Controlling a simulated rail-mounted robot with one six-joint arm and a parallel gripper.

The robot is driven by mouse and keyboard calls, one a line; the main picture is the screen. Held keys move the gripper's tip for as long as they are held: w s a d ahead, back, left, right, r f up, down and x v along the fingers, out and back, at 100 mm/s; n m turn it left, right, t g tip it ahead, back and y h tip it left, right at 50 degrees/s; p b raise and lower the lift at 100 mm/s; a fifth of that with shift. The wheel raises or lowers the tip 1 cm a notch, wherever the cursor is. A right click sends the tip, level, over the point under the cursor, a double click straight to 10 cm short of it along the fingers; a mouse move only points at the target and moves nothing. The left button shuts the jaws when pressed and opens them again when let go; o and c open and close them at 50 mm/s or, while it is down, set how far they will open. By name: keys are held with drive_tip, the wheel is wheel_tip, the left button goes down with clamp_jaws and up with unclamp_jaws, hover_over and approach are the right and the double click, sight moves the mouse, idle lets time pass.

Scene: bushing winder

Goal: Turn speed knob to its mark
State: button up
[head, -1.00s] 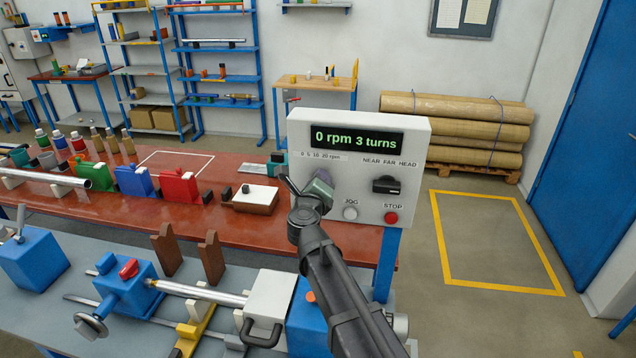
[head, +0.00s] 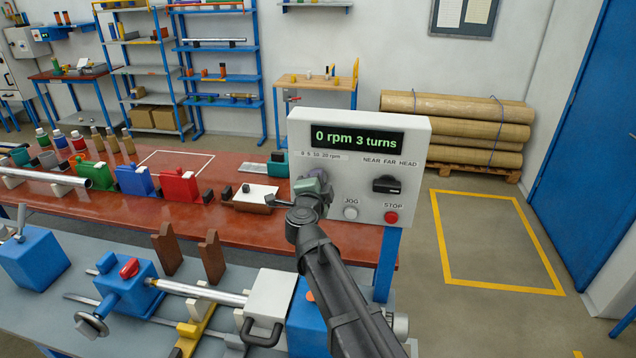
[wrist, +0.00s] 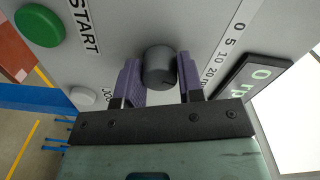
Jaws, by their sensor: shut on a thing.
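The speed knob (wrist: 159,66) is a dark round knob on the white control panel (head: 408,207), below the printed 0, 5, 10, 20 rpm scale (wrist: 222,50). My gripper (wrist: 159,80) has one purple finger on each side of the knob and is shut on it. In the head view my gripper (head: 318,182) is at the panel's left part and hides the knob. The knob's pointer and its exact setting cannot be made out. The green display (head: 357,137) reads 0 rpm 3 turns.
The panel also carries a black NEAR FAR HEAD switch (head: 386,185), a white JOG button (head: 351,213) and a red STOP button (head: 391,217). A green START button (wrist: 39,25) shows in the wrist view. The red-brown bench (head: 225,222) stands behind and to the left.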

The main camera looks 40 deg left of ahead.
drive_tip(key=shift+n, duration=1.5)
drive_tip(key=o, duration=0.9)
drive_tip(key=v, duration=1.1)
drive_tip(key=shift+a+f, duration=0.1)
